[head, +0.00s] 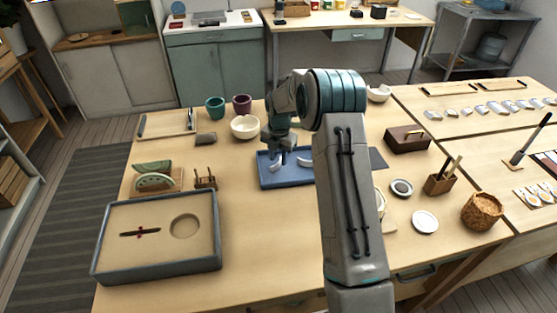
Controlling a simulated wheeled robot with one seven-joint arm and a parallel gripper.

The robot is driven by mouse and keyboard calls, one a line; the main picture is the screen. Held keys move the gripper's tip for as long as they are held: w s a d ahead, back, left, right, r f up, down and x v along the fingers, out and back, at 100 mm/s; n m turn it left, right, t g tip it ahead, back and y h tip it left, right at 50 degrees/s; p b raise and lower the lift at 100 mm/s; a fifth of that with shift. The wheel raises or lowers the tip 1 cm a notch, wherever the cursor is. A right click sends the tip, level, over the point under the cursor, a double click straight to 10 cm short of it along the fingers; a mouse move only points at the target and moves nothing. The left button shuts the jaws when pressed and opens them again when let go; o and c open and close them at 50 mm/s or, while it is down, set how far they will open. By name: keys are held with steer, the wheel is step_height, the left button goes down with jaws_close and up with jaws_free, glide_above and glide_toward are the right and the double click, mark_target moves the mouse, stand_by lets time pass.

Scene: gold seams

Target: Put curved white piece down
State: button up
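A blue tray (284,182) lies near the middle of the table. One curved white piece (305,161) lies in its right part. A second curved white piece (276,165) shows further left, right below my gripper (279,150). My gripper points down over the tray's far left part. The fingers are small and dark here, and I cannot tell whether they are shut on the left piece or apart from it. My arm hides the area just right of the tray.
A sand-filled grey box (101,275) stands at the front left. A white bowl (245,127) and two cups, green (215,108) and maroon (242,104), stand behind the tray. A brown box (407,139) is at right. The table in front of the tray is clear.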

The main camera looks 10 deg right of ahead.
mark_target(279, 162)
steer(key=s+r+m, duration=0.3)
steer(key=r, duration=0.5)
steer(key=s+r+m, duration=0.2)
steer(key=s+r, duration=0.2)
steer(key=r, duration=0.5)
steer(key=s+r+m+t, duration=0.2)
steer(key=s+m, duration=2)
steer(key=s, duration=0.8)
steer(key=shift+s+a+r+m+t+b, duration=0.2)
steer(key=shift+m+t+b, duration=0.2)
